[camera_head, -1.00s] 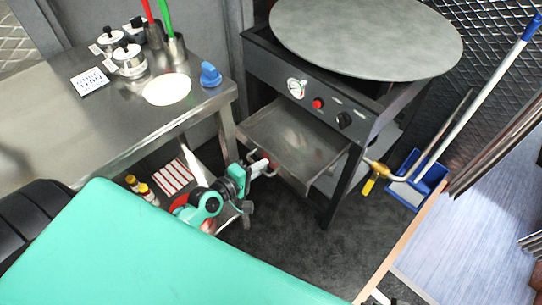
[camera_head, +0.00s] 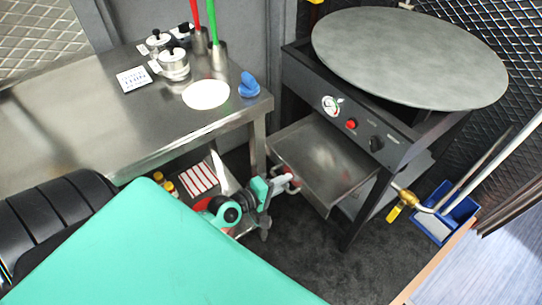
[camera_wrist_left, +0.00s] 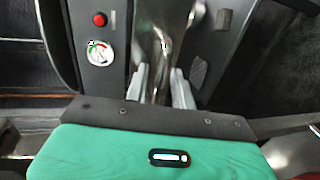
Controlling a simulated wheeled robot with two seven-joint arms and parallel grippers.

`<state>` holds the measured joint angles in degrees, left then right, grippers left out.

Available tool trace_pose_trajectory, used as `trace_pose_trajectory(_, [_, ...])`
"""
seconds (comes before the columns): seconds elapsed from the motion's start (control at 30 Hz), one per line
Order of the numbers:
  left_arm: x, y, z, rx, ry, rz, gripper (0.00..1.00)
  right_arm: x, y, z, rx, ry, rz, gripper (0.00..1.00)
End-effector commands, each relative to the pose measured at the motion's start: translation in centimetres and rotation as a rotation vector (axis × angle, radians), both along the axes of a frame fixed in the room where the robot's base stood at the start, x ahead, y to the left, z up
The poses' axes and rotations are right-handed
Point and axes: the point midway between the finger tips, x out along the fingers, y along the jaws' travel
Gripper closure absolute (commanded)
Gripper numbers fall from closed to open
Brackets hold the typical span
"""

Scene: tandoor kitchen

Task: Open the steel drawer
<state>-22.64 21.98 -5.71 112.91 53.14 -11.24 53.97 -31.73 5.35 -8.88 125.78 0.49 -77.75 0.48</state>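The steel drawer (camera_head: 325,160) is a shallow, shiny tray under the round griddle. It stands partly out of the dark frame, and its inside looks empty. My left gripper (camera_head: 288,184) is at the drawer's front edge. In the left wrist view the two pale fingers of this gripper (camera_wrist_left: 161,75) lie close on either side of a narrow part at the steel drawer's (camera_wrist_left: 150,20) front, seemingly its handle. They appear shut on it, though the contact itself is hard to see. My right gripper is not in view.
A dark panel (camera_head: 305,78) with a gauge, red button and knob sits above the drawer. A steel counter (camera_head: 90,125) with pots is at the left, its leg close to my left gripper. Dark floor in front is clear.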

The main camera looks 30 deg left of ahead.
Motion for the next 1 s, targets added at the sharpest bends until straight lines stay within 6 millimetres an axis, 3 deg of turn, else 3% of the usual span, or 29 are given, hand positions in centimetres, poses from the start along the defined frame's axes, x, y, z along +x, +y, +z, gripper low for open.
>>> trace_pose_trajectory(0.27, [-1.6,0.6,0.3,0.002,0.002,0.0,0.75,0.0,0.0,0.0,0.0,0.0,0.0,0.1])
trace_pose_trajectory(0.7, [-8.1,2.9,1.7,0.002,0.005,-0.002,0.75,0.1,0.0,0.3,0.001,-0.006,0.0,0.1])
trace_pose_trajectory(1.0, [-11.6,4.2,2.5,0.002,0.002,0.0,0.75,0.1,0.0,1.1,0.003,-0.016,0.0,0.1])
